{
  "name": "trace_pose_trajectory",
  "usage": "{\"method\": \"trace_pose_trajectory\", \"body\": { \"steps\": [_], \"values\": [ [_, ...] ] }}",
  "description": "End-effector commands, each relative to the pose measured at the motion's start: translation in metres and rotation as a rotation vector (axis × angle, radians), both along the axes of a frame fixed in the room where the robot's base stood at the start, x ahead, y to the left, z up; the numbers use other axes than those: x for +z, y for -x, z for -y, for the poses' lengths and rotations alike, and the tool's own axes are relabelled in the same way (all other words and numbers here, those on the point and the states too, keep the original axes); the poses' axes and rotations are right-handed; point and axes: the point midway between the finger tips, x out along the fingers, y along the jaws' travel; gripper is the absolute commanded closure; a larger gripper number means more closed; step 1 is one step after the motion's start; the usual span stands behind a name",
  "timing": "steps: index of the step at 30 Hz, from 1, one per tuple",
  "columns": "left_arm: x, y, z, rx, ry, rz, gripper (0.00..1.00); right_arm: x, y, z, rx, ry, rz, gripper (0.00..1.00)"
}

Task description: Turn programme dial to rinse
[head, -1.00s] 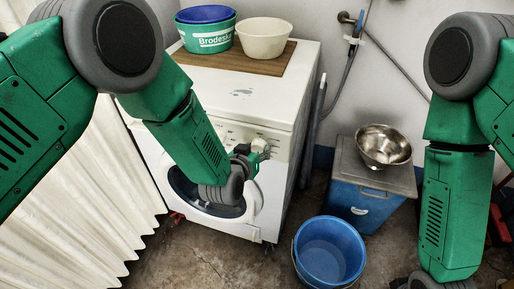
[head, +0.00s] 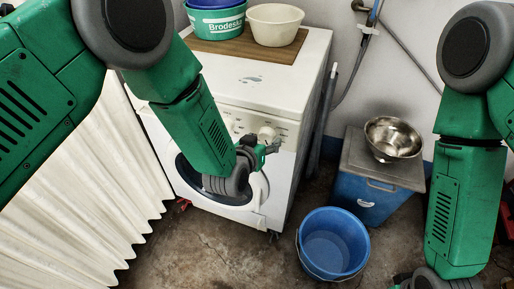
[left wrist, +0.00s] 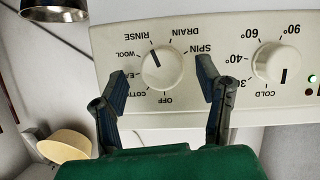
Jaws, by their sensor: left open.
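The programme dial (left wrist: 162,67) is a round white knob on the washing machine's control panel, seen upside down in the left wrist view. Its dark pointer line aims roughly at the RINSE label (left wrist: 137,32). My left gripper (left wrist: 163,82) is open, with one dark finger on each side of the dial and visible gaps to it. In the head view my left gripper (head: 262,153) is at the front panel of the washing machine (head: 262,98), just below the dial (head: 266,133). Only a small part near my right wrist shows at the bottom edge; its fingers cannot be made out.
A temperature dial (left wrist: 280,62) sits beside the programme dial. Basins (head: 275,24) stand on a board on the machine. A blue bucket (head: 333,243) is on the floor, and a metal bowl (head: 393,138) rests on a lidded blue box (head: 365,195). A pleated white curtain (head: 75,190) hangs left.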

Motion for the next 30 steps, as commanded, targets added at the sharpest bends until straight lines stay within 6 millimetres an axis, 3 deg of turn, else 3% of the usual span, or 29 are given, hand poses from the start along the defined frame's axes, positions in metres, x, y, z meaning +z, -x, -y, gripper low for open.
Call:
{"method": "trace_pose_trajectory", "body": {
  "steps": [9, 15, 30],
  "values": [
    [0.025, 0.057, -0.021, -0.001, -0.002, -0.004, 0.41, 0.0, 0.0, 0.0, 0.0, -0.001, 0.0, 1.0],
    [0.036, 0.082, -0.029, -0.001, -0.002, -0.004, 0.41, 0.0, -0.001, 0.001, 0.0, -0.001, 0.0, 1.0],
    [0.039, 0.09, -0.032, -0.001, -0.002, -0.004, 0.41, -0.002, -0.004, 0.002, 0.0, -0.006, -0.005, 1.0]
  ]
}}
